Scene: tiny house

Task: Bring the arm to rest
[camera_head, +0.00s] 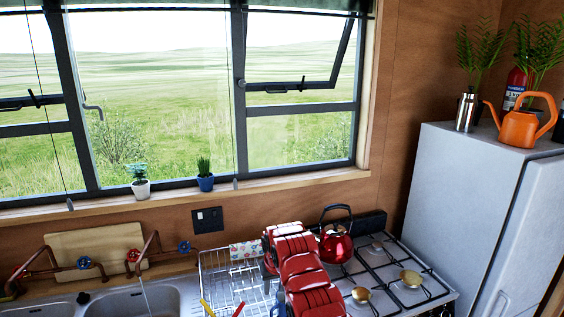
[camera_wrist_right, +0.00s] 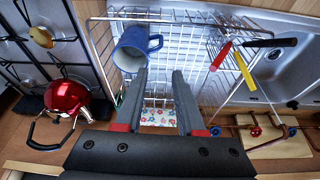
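My right arm (camera_head: 300,265), red and segmented, reaches up from the bottom of the head view over the counter, between the dish rack and the stove. Its fingertips cannot be made out there. In the right wrist view my right gripper (camera_wrist_right: 160,75) is open, with two dark fingers apart and nothing held between them. It hangs above the wire dish rack (camera_wrist_right: 205,95). A blue mug (camera_wrist_right: 137,45) lies in the rack by the left fingertip; contact cannot be told. My left gripper is not in view.
A red kettle (camera_head: 335,243) stands on the stove (camera_head: 385,270) close to the right arm. Red and yellow utensils (camera_wrist_right: 243,70) lie at the rack's sink side. A fridge (camera_head: 465,190) stands at right. The sink (camera_head: 140,300) is at left, below the window.

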